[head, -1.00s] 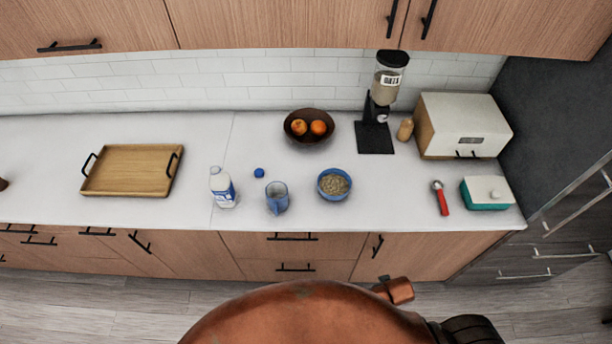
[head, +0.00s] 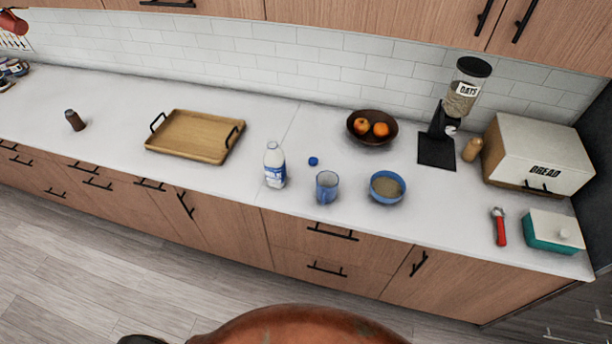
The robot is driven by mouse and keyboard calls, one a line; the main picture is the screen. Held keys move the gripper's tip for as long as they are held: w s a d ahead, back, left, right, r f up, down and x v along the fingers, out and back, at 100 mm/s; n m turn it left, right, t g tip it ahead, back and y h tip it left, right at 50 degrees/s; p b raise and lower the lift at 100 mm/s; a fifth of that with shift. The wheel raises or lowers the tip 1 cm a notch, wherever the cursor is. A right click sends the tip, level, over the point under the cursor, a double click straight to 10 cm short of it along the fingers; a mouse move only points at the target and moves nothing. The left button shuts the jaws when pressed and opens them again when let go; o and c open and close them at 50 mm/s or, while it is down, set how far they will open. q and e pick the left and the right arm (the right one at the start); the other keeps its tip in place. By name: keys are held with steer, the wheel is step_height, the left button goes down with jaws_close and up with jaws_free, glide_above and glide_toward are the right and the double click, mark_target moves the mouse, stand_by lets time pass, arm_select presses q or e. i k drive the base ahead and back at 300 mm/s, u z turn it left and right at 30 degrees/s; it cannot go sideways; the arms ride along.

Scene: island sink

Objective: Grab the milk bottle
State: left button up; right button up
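The milk bottle (head: 275,166) is white with a blue label. It stands upright on the white counter near its front edge, left of a blue cup. A small blue cap (head: 313,161) lies on the counter to the right of the bottle. Neither of my grippers shows in the head view, so I cannot see whether they are open or shut.
The blue cup (head: 327,187) and a blue bowl (head: 387,187) stand right of the bottle. A wooden tray (head: 194,137) lies to its left. A fruit bowl (head: 372,128), oats dispenser (head: 451,115) and bread box (head: 539,155) stand further right. Counter between tray and bottle is clear.

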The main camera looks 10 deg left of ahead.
mark_target(274, 158)
steer(key=z, duration=0.8)
steer(key=k, duration=1.1)
steer(key=z, duration=0.85)
steer(key=i, duration=1.8)
steer(key=u, duration=1.55)
steer(key=i, duration=0.7)
steer(key=u, duration=0.8)
